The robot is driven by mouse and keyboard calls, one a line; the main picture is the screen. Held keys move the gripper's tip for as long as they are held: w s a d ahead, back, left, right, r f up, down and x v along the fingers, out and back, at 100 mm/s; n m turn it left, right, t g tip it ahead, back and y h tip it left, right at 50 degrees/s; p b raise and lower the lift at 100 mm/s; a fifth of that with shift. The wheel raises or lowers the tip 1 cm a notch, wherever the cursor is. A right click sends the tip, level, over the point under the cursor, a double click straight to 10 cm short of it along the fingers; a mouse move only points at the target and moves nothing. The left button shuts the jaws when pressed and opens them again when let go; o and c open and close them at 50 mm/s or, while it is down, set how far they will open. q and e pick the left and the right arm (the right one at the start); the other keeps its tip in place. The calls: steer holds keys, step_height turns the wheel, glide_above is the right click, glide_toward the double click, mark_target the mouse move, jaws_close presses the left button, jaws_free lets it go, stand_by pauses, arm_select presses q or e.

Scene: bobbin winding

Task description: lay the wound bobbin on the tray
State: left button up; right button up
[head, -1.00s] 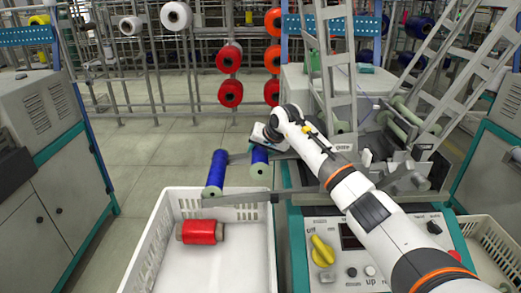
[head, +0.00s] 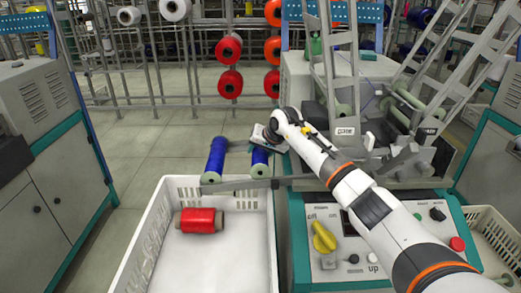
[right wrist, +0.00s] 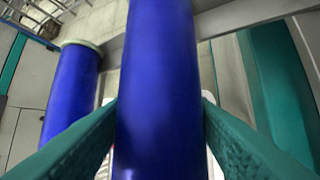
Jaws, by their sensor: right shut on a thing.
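My right gripper (head: 263,138) is shut on a blue wound bobbin (head: 260,160). In the right wrist view this bobbin (right wrist: 157,70) stands between the two green fingers (right wrist: 158,125). The bobbin is over two grey bars that reach left from the machine; its near end is at the front bar (head: 235,184), and I cannot tell whether it rests on it. A second blue bobbin (head: 216,158) lies across the bars to its left, apart from it; it also shows in the right wrist view (right wrist: 70,100). The bars seem to be the tray. My left gripper is out of view.
A white crate (head: 150,235) with a red bobbin (head: 201,220) in it stands below the bars. The winding machine's control panel (head: 330,240) is to the right, under my arm. A grey cabinet (head: 35,150) stands at the left, with open floor between.

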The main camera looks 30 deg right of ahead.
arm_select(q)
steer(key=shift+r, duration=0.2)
arm_select(e)
steer(key=o, duration=1.2)
steer(key=shift+f, duration=0.1)
steer(key=shift+s, duration=0.15)
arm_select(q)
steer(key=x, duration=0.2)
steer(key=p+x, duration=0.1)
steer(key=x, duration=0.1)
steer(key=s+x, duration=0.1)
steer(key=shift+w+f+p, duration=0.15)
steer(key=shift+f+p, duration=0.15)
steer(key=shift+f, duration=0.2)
arm_select(e)
steer(key=v, duration=1.2)
